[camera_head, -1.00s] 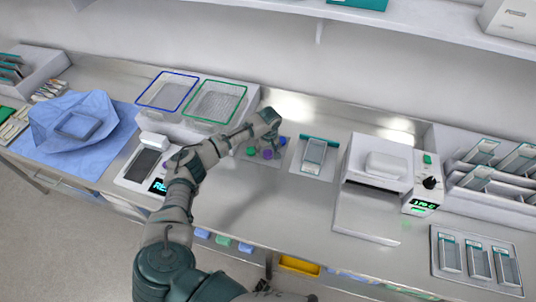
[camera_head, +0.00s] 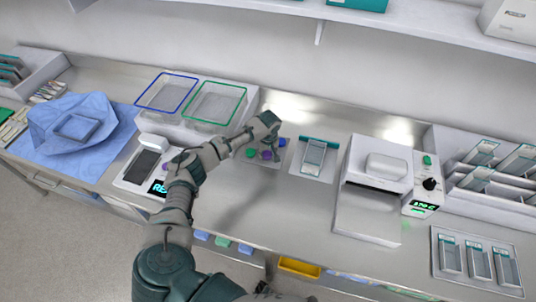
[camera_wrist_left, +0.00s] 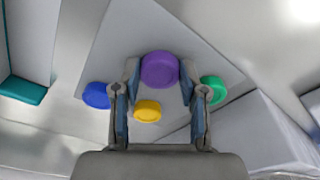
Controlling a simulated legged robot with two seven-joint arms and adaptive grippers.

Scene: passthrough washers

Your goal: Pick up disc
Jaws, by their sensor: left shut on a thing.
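A purple disc (camera_wrist_left: 159,70) is between the two fingertips of my left gripper (camera_wrist_left: 159,78), which is shut on it. A yellow disc (camera_wrist_left: 147,111) lies lower in the wrist view, between the fingers and apart from the tips. A blue disc (camera_wrist_left: 97,95) lies outside the left finger and a green disc (camera_wrist_left: 213,89) outside the right finger. In the head view the purple disc (camera_head: 266,155), green disc (camera_head: 251,153) and blue disc (camera_head: 282,142) show beneath my left gripper (camera_head: 272,147); I cannot make out the yellow one there. My right gripper is not in view.
A blue-rimmed basket (camera_head: 167,92) and a green-rimmed basket (camera_head: 216,103) stand to the left. A teal-topped slide holder (camera_head: 315,156) and a white device (camera_head: 374,190) are to the right. Bare counter lies in front.

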